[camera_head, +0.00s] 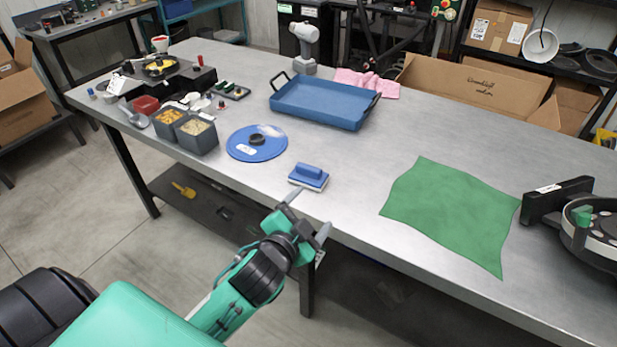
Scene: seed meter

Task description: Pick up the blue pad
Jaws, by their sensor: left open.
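The blue pad (309,176) is a small block with a raised blue grip on top and a pale underside. It lies flat on the grey metal table near the front edge. My left gripper (308,214) is open and empty, its two fingers pointing up toward the pad from just in front of the table edge. The fingertips look apart from the pad, though the height gap is hard to judge. My right gripper does not show.
A blue disc (257,143) lies left of the pad, with bins of seed (196,135) beyond it. A blue tray (322,104) stands behind. A green cloth (451,212) lies to the right. The table (352,190) between pad and cloth is clear.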

